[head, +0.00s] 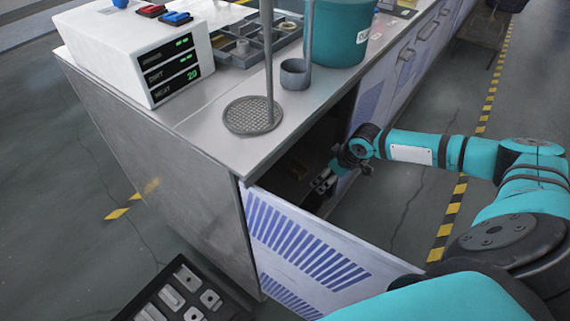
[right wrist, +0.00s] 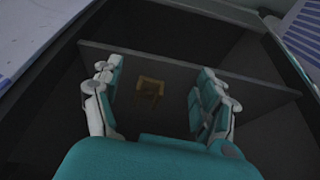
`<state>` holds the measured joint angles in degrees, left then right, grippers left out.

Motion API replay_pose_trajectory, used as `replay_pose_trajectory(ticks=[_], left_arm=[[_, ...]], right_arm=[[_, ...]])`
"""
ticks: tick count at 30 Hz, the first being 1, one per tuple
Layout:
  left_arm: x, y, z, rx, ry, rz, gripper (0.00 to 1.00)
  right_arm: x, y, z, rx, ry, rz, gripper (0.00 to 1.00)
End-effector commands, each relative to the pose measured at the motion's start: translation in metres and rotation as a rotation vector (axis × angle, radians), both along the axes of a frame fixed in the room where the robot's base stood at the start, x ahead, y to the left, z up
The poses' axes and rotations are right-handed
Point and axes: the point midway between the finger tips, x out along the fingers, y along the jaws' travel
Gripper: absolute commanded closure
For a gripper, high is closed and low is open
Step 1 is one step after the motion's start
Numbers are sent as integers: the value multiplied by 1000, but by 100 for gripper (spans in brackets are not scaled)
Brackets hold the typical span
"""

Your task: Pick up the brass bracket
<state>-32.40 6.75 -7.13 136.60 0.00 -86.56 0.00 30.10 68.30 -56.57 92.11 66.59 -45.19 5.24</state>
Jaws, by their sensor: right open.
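The brass bracket (right wrist: 151,84) shows in the right wrist view as a small, dim, gold-brown angular piece inside the dark cabinet. It appears between my open fingers, some way beyond them, near the edge of a grey shelf (right wrist: 260,83). My right gripper (right wrist: 160,100) is open and empty. In the head view my right gripper (head: 325,182) reaches into the cabinet opening behind the open door (head: 300,245). The bracket cannot be made out clearly in the head view. My left gripper is not in view.
A black parts tray (head: 160,290) lies at the lower left.

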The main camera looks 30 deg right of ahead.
Motion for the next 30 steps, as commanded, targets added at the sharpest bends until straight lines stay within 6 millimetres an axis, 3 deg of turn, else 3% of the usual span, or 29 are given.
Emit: replay_pose_trajectory(ticks=[4,12,23,30], left_arm=[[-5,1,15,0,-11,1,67],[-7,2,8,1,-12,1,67],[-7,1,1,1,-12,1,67],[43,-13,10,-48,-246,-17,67]], right_arm=[[30,11,-1,5,-6,1,25],[82,28,-1,4,-4,1,25],[111,37,-1,3,-4,2,25],[119,39,-29,1,-2,0,25]])
